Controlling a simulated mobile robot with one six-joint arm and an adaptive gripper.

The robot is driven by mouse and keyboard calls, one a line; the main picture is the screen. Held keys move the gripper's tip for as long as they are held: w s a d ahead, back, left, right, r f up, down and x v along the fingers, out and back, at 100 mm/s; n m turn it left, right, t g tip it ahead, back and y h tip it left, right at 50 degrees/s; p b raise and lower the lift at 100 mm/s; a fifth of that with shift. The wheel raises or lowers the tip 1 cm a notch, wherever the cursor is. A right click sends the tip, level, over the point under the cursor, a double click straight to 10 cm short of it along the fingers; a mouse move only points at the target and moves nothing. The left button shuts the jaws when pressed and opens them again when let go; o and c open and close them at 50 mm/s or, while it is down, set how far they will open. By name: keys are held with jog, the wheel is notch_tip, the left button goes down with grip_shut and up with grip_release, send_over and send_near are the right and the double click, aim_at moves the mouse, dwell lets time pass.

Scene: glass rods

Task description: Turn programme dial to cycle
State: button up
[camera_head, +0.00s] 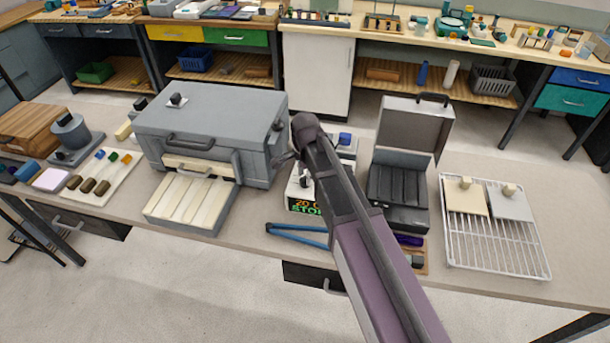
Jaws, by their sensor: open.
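A small controller box (303,207) stands on the bench right of the grey kiln, with a lit display that reads about "20 C" and "STOP". Its top carries a small dark knob (305,181), perhaps the programme dial; its markings are too small to read. My arm crosses in front of the box and hides its right part. My gripper (287,159) is at the arm's far end, by the kiln's right side, above and behind the box. It is open, small and dark in view, and appears empty. I cannot tell whether it touches anything.
The grey kiln (215,108) has a pulled-out slatted tray (188,199) in front. Blue tongs or a blue stand (297,236) lies before the controller. An open case (398,218) and a wire rack (500,255) stand right of my arm. A wooden box (33,127) is far left.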

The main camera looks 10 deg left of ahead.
aim_at(305, 177)
jog(key=shift+n, duration=0.4)
jog(key=n, duration=1.2)
jog(key=shift+n, duration=0.4)
jog(key=n, duration=0.6)
jog(key=shift+n, duration=0.4)
jog(key=n, duration=0.6)
jog(key=shift+n, duration=0.4)
notch_tip(305, 177, up, 14)
jog(key=p, duration=1.4)
jog(key=s+d+f+m+b, duration=0.3)
jog(key=d+m, duration=0.2)
jog(key=d, duration=0.4)
jog(key=s+d+f+m+b, duration=0.2)
jog(key=d+m, duration=0.4)
jog(key=d, duration=0.4)
jog(key=s+d+f+m+b, duration=0.3)
jog(key=s+d+m, duration=0.1)
jog(key=d, duration=0.5)
jog(key=shift+d+f+m+b, duration=0.15)
jog(key=shift+f+m+b, duration=0.2)
jog(key=shift+m, duration=0.55)
